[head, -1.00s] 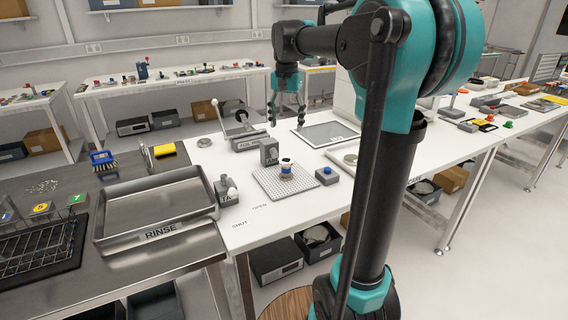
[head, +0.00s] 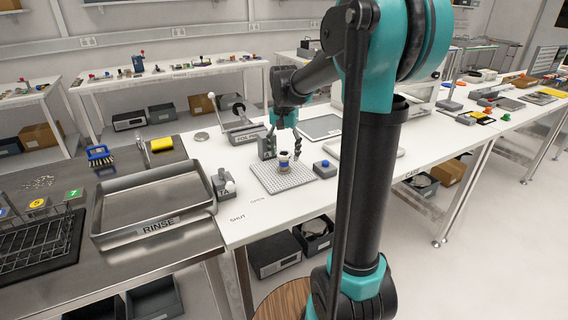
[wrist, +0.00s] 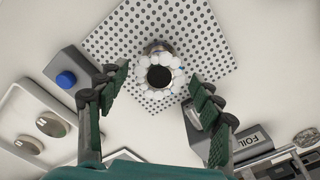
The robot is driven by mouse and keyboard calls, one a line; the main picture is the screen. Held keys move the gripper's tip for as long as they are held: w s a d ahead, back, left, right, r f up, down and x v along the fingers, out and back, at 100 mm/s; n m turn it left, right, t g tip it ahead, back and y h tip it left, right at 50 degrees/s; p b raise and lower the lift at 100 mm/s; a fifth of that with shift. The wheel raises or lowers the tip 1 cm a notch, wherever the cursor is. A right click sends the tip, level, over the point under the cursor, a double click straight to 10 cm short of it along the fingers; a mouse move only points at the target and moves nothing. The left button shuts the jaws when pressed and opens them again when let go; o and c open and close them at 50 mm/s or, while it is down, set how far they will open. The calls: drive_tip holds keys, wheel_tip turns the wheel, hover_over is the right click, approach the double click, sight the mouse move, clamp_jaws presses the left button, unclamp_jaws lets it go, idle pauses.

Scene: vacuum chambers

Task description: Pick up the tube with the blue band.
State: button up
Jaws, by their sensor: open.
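The tube with the blue band (head: 284,164) stands upright on a perforated plate (head: 268,182) on the white bench. In the wrist view I look down on the tube's round pale rim and dark bore (wrist: 160,77); its band is not clear there. My gripper (head: 284,152) is open and points down over the tube. In the head view its fingers are on either side of the tube's top. In the wrist view the open fingers (wrist: 160,84) flank the rim, with a gap on both sides. I cannot tell whether the fingertips reach the band.
A grey box with a blue button (head: 325,169) stands right of the plate. A block labelled FOIL (wrist: 250,141) is near the right finger in the wrist view. The RINSE tray (head: 155,205) lies left.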

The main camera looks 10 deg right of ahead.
sight(284, 161)
drive_tip(key=shift+s+f, duration=0.15)
drive_tip(key=shift+f, duration=1.8)
drive_tip(key=shift+c, duration=0.5)
clamp_jaws()
